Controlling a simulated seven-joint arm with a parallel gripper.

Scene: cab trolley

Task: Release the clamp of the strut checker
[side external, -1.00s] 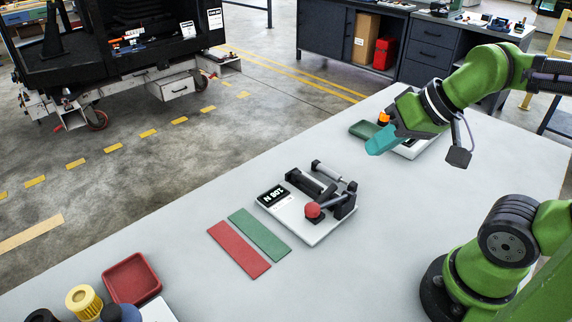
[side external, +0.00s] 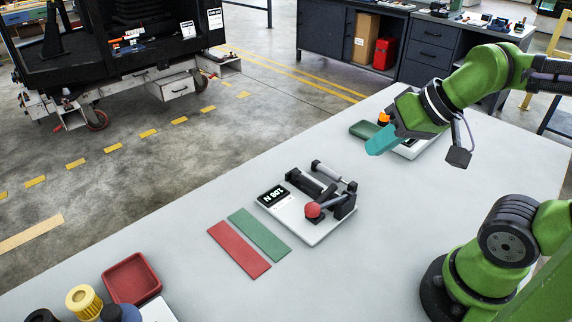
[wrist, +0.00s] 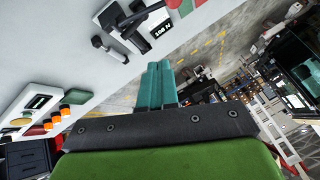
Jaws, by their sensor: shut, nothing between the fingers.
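The strut checker (side external: 285,218) is a white plate on the table with a black display reading about 108 N. A dark strut (side external: 312,183) lies in its black clamp fixture. The checker also shows at the top of the wrist view (wrist: 150,45). My gripper (side external: 380,143) has teal fingers, shut and empty, raised well to the right of and behind the checker. The fingers also show in the wrist view (wrist: 157,85).
A red strip (side external: 238,249) and a green strip (side external: 260,234) lie left of the checker. A red tray (side external: 131,278) and a yellow cap-like part (side external: 83,301) are at the front left. A green tray (side external: 364,129) lies behind my gripper. The table between is clear.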

